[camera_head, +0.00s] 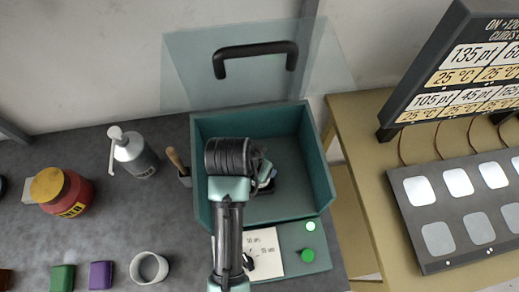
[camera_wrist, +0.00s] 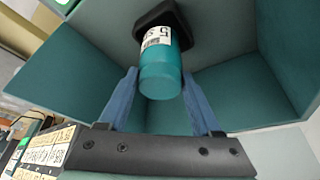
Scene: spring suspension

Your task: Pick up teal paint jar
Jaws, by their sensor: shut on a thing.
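The teal paint jar (camera_wrist: 160,80) shows in the wrist view between my gripper's (camera_wrist: 159,92) two blue fingers. It has a white label with dark print. Its far end meets a black, squared piece (camera_wrist: 163,18); I cannot tell whether the jar rests in it. My gripper is shut on the jar, with a finger on each side. In the head view my gripper (camera_head: 266,178) is inside the open teal box (camera_head: 316,150), and my arm hides most of the jar.
A clear lid with a black handle (camera_head: 255,48) stands raised behind the box. The box walls stand close around my gripper. A panel with pads (camera_head: 465,215) is at right.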

